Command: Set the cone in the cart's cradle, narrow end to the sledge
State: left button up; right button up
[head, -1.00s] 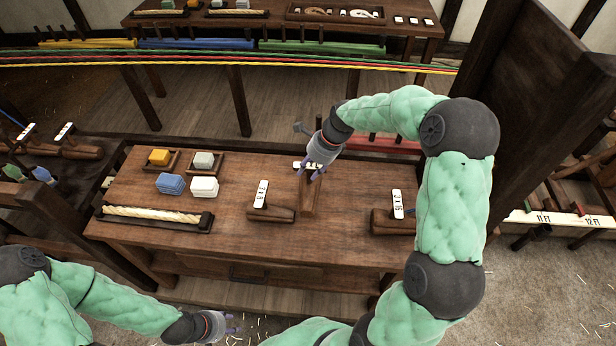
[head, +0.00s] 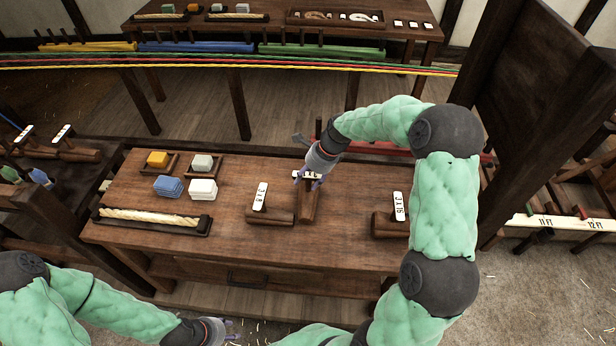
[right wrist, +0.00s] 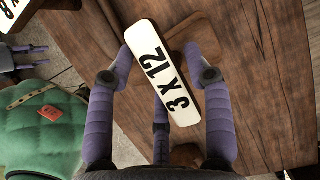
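Three brown wooden pieces lie on the workbench (head: 130,180), each with a white tag: "3 x 8" (head: 272,216), "3 x 12" (head: 308,207) and "3 x 16" (head: 383,223). I cannot tell their cone shape for certain. My right gripper (head: 308,180) points down at the far end of the "3 x 12" piece. In the right wrist view its fingers (right wrist: 160,75) stand apart on both sides of the "3 x 12" tag (right wrist: 170,70), with gaps. My left gripper (head: 226,330) is open and empty before the bench's front edge. I cannot make out the cart's cradle or the sledge.
A rope in a dark tray (head: 150,220) and yellow, blue and white blocks (head: 170,186) occupy the bench's left side. Red rails (head: 385,148) lie behind the bench, partly hidden by my right arm. Coloured ropes (head: 240,62) stretch across behind. A dark wooden post stands right.

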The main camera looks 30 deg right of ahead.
dwell(0.3)
jog(key=p+v, duration=0.3)
jog(key=v, duration=0.8)
jog(key=shift+r, duration=0.3)
jog(key=shift+s+r, duration=0.2)
jog(key=shift+r, duration=0.05)
